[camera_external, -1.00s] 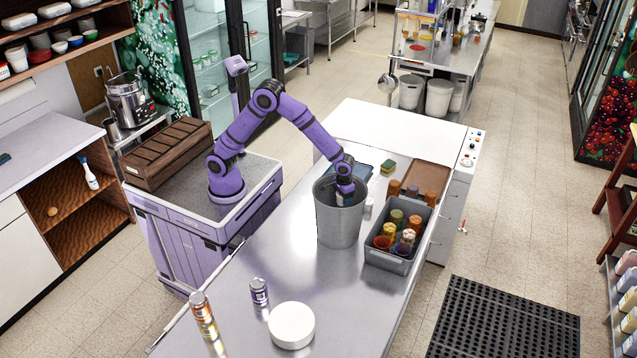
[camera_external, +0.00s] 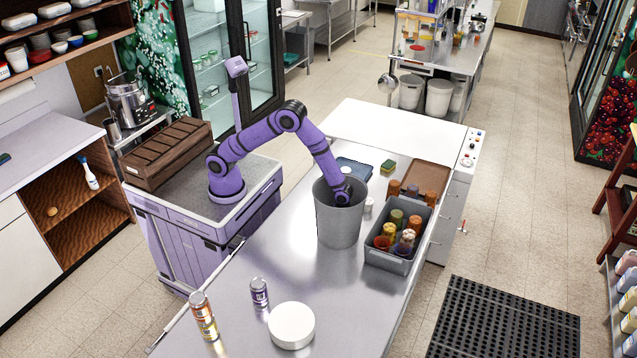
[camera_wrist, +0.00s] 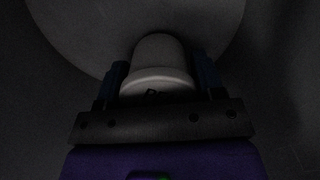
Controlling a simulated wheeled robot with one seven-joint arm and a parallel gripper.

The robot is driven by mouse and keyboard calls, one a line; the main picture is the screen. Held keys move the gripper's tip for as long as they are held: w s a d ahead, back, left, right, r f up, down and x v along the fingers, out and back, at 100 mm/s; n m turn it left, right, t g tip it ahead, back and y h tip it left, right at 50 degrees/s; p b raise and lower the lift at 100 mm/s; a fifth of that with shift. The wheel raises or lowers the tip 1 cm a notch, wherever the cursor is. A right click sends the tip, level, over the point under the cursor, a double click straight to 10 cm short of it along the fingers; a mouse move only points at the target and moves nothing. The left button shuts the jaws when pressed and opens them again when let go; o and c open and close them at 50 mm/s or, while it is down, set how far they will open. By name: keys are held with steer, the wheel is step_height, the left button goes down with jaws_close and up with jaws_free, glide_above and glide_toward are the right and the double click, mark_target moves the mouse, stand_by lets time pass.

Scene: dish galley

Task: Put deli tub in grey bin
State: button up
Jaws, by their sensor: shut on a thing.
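The grey bin (camera_external: 338,222) stands upright on the steel counter, a tall round bucket with an open top. My gripper (camera_wrist: 158,82) is down inside it; in the external view its fingers are hidden behind the bin's wall. In the wrist view the deli tub (camera_wrist: 160,52), a pale rounded tub with a thicker rim, sits between my two dark fingers. My gripper is shut on it. The bin's dim inner wall and floor (camera_wrist: 85,30) surround it. I cannot tell whether the tub touches the floor.
A grey crate (camera_external: 385,260) of colored tumblers stands just right of the bin. A brown tray (camera_external: 428,177), a green sponge (camera_external: 388,167) and a small white jar (camera_external: 368,205) are close by. Cans (camera_external: 259,292) and a white round container (camera_external: 292,325) stand at the near end.

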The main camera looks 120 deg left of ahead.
steer(key=shift+f, duration=0.4)
steer(key=shift+f, duration=0.15)
steer(key=o, duration=1)
steer(key=shift+c, duration=0.2)
step_height(320, 180, up, 12)
steer(key=shift+r, duration=0.15)
